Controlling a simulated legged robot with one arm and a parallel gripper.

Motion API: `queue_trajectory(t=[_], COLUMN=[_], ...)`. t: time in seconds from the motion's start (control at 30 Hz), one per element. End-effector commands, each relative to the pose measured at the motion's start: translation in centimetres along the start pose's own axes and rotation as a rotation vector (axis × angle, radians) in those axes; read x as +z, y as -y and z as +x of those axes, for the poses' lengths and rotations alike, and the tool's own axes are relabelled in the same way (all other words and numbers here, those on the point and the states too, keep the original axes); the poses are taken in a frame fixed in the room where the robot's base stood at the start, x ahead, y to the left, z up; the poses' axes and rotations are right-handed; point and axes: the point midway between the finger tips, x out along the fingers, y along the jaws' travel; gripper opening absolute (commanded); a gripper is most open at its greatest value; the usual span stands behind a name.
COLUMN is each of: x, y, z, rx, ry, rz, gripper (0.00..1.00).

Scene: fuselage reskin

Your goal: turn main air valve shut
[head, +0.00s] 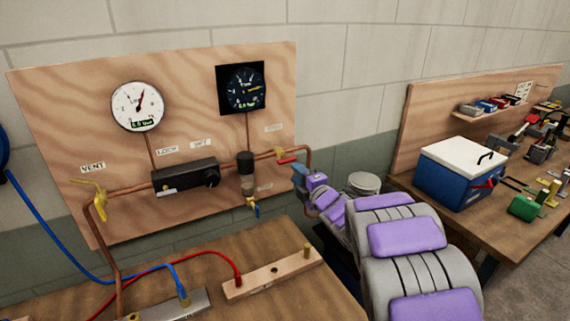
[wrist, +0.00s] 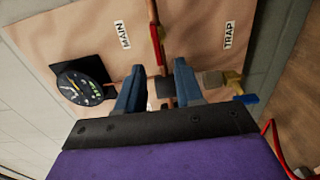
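The main air valve is a yellow valve body (head: 279,152) on the copper pipe at the right of the wooden panel. Its red lever (head: 288,161) lies roughly along the pipe. In the wrist view the red lever (wrist: 157,38) is beside the "MAIN" label, ahead of the fingertips. My gripper (head: 299,173) is just right of and below the lever in the head view. In the wrist view its two blue fingers (wrist: 160,64) are apart, with the pipe seen in the gap. I cannot tell whether a finger touches the lever.
The dark gauge (head: 243,88) and white gauge (head: 137,106) are on the panel. A filter (head: 246,165) with a blue-handled drain tap (head: 253,206) hangs left of my gripper. A yellow vent valve (head: 97,196) is far left. A blue cooler (head: 462,172) stands on the right bench.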

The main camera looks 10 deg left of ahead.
Motion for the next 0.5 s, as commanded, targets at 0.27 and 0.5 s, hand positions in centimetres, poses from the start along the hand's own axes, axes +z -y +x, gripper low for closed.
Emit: queue_trajectory(t=[0.27,0.5], x=[0.4,0.0], y=[0.0,-0.1], z=[3.9,7.2], rx=[0.006,0.004], ry=[0.0,-0.001], rz=[0.005,0.001], gripper=[0.36,0.36])
